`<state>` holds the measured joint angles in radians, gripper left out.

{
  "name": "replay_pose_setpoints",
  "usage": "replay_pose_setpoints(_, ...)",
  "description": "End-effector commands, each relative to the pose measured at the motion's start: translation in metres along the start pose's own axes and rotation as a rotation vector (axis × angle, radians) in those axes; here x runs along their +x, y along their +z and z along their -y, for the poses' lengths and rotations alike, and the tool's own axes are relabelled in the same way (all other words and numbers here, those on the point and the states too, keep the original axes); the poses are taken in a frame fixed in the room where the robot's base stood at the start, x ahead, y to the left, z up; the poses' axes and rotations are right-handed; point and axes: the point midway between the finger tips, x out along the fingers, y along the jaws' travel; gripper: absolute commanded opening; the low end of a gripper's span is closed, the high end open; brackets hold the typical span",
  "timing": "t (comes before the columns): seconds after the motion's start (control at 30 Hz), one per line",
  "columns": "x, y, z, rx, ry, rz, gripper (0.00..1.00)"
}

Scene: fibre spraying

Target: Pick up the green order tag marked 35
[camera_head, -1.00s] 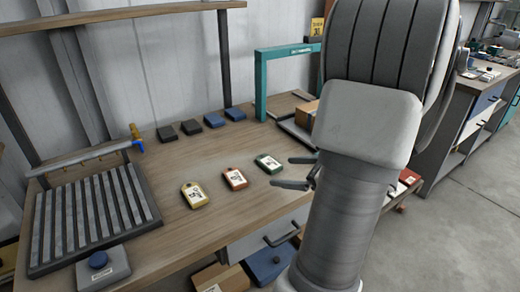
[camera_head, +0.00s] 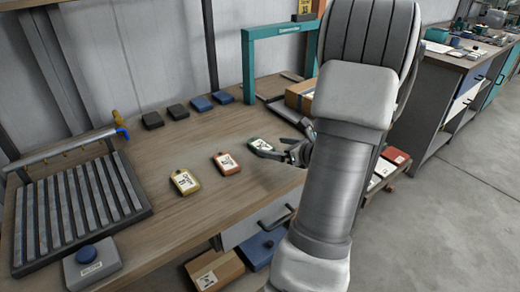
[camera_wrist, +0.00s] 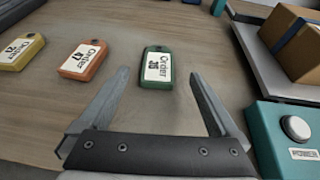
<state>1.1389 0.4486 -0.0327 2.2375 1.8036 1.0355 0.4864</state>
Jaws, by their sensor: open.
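The green order tag (camera_wrist: 157,67) lies flat on the wooden bench. Its white label reads "Order" with a number that looks like 35. In the head view the green tag (camera_head: 262,144) is at the right end of a row of three tags. My gripper (camera_wrist: 158,82) is open and empty, its two fingers pointing toward the green tag, which is just beyond the fingertips and between their lines. In the head view my gripper (camera_head: 282,147) is close to the tag's right side and partly covers it.
An orange tag (camera_wrist: 83,60) marked 47 and a yellow tag (camera_wrist: 21,51) lie left of the green one. A teal box with a power button (camera_wrist: 286,139) and a cardboard box (camera_wrist: 294,42) are at right. A slatted rack (camera_head: 82,211) stands at the bench's left.

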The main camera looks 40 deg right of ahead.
Motion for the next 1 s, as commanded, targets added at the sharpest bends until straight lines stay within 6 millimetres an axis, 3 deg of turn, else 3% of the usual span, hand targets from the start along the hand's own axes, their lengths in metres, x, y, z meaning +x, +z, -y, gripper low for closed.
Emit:
replay_pose_setpoints(0.17, 0.009, -0.001, -0.001, -0.001, 0.001, 0.0, 0.97)
replay_pose_setpoints(0.5, 0.054, -0.004, -0.003, -0.001, 0.002, 0.0, 0.97)
replay_pose_setpoints(0.73, 0.056, -0.002, -0.003, 0.0, 0.0, 0.0, 0.97)
replay_pose_setpoints(1.0, 0.055, -0.002, -0.002, 0.0, 0.0, 0.0, 0.49)
